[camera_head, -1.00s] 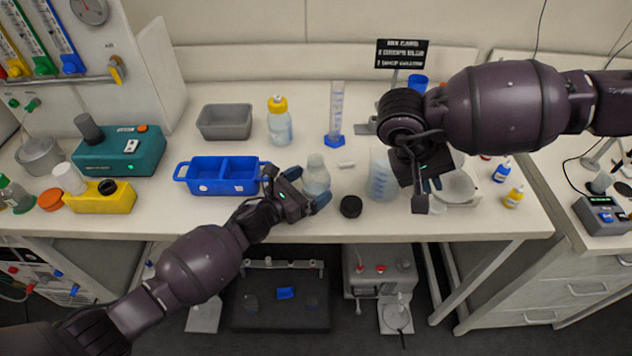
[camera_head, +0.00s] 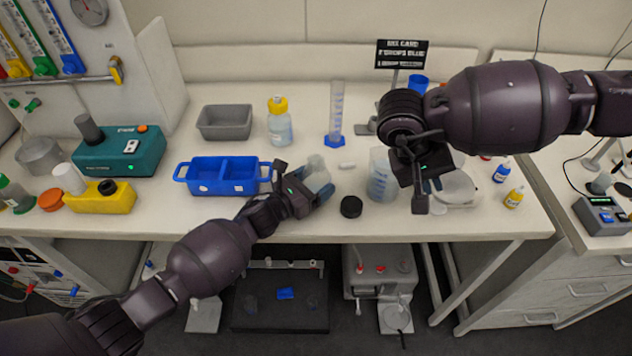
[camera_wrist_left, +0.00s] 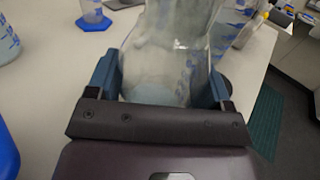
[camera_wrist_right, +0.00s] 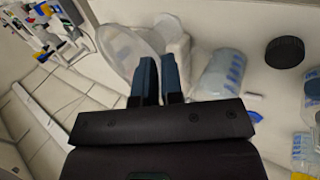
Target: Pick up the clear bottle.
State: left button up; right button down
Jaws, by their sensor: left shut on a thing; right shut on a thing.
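The clear bottle (camera_head: 316,170) is between the fingers of my left gripper (camera_head: 312,190) at the front middle of the bench. It leans slightly; I cannot tell whether its base touches the bench. In the left wrist view the bottle (camera_wrist_left: 165,55) fills the space between the two blue fingers, which are shut on its sides. My right gripper (camera_head: 430,190) is at the front right, by a pale shallow dish (camera_head: 458,188). In the right wrist view its fingers (camera_wrist_right: 158,75) are almost together at the dish's edge (camera_wrist_right: 125,40); the exact contact is hidden.
A graduated beaker (camera_head: 382,175) and a black cap (camera_head: 351,207) stand right of the bottle. A blue two-part tray (camera_head: 222,190) is on the left. A cylinder with a blue base (camera_head: 334,140) and a yellow-capped bottle (camera_head: 279,128) stand behind.

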aim_at(309, 171)
pick_arm(q)
notch_tip(309, 171, up, 10)
jog(key=shift+r, duration=0.1)
dwell(0.5)
jog(key=shift+f+b, duration=2.25)
jog(key=shift+f, duration=0.35)
pick_arm(e)
jog(key=shift+f, duration=2.25)
pick_arm(q)
jog(key=shift+f+b, duration=1.95)
jog(key=shift+f, duration=0.5)
pick_arm(e)
jog(key=shift+f, duration=2.55)
pick_arm(q)
jog(key=o, duration=1.1)
jog(key=shift+c, duration=0.3)
